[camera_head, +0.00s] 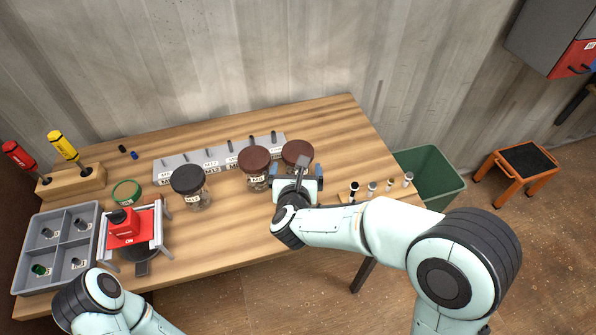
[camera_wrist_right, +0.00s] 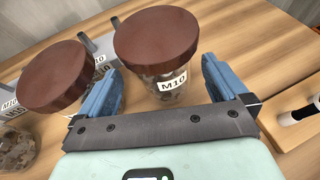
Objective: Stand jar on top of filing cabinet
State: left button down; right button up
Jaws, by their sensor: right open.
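A jar with a brown lid (camera_head: 297,150) stands on the bench, partly hidden by my right gripper (camera_head: 298,184). In the right wrist view the jar's brown lid (camera_wrist_right: 157,38) and M10 label show between the fingers of my open right gripper (camera_wrist_right: 160,80); I cannot tell if they touch it. A second brown-lidded jar (camera_head: 254,160) stands just left; it also shows in the wrist view (camera_wrist_right: 52,78). A black-lidded jar (camera_head: 187,180) is farther left. A grey cabinet with a red front (camera_head: 560,45) is at the upper right; I cannot tell if it is the filing cabinet.
A grey labelled rack (camera_head: 170,172) stands behind the jars. Several small cylinders (camera_head: 372,187) stand right of the gripper. A grey divided tray (camera_head: 55,205) and a red device (camera_head: 125,228) are at left. A green bin (camera_head: 430,172) and an orange stool (camera_head: 525,160) stand right.

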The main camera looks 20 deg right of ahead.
jog(key=x, duration=0.3)
jog(key=shift+w+d, duration=0.25)
jog(key=shift+w, duration=0.1)
jog(key=shift+s, duration=0.1)
jog(key=c, duration=1.4)
